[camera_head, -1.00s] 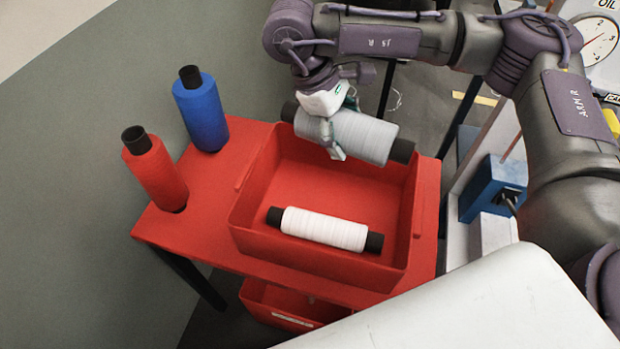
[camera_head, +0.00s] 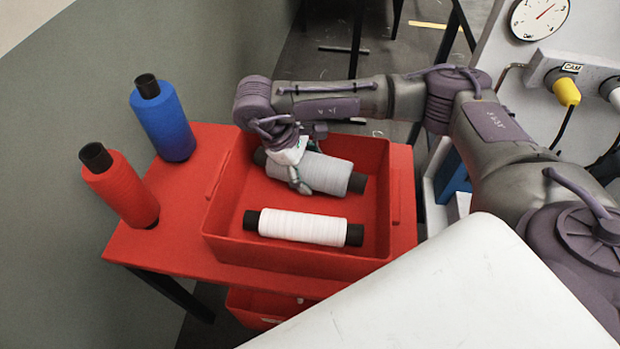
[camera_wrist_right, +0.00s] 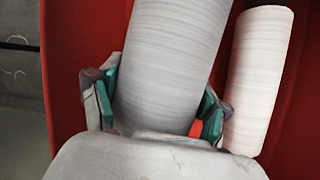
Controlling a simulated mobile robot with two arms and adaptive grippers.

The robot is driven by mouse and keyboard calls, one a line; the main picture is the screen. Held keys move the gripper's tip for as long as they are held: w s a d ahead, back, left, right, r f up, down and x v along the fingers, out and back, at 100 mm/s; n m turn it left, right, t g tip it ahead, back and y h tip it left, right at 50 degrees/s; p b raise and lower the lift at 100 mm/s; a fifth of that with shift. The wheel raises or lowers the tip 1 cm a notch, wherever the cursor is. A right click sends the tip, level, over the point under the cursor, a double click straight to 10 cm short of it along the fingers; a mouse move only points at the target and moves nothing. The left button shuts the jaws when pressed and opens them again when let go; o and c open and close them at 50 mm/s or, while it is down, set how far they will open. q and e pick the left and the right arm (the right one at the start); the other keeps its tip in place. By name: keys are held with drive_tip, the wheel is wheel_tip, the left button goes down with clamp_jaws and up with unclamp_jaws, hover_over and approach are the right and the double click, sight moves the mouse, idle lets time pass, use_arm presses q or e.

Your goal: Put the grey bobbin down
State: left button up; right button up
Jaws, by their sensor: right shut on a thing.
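The grey bobbin (camera_head: 322,172) has black ends and lies on its side inside the red tray (camera_head: 390,205), in its far part. I cannot tell whether it touches the tray floor. My right gripper (camera_head: 300,180) reaches down from above and is shut on the grey bobbin near its left part. In the right wrist view the grey bobbin (camera_wrist_right: 165,65) sits between the teal finger pads of my right gripper (camera_wrist_right: 160,110). My left gripper is not in view.
A white bobbin (camera_head: 303,227) lies in the near part of the tray, close alongside; it also shows in the right wrist view (camera_wrist_right: 258,80). A blue bobbin (camera_head: 163,122) and a red bobbin (camera_head: 122,190) stand upright on the red table (camera_head: 170,245) to the left.

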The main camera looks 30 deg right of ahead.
sight(309, 179)
wheel_tip(309, 179, down, 3)
drive_tip(key=shift+r, duration=0.1)
drive_tip(key=shift+f, duration=0.55)
drive_tip(key=o, duration=1.5)
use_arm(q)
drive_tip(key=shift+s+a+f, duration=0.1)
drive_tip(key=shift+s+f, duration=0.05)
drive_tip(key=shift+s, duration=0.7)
use_arm(e)
drive_tip(key=shift+r, duration=0.3)
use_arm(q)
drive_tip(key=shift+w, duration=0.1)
use_arm(e)
drive_tip(key=v, duration=1.1)
drive_tip(key=shift+w+a+r, duration=0.1)
drive_tip(key=shift+a+r, duration=0.1)
drive_tip(key=shift+r, duration=0.1)
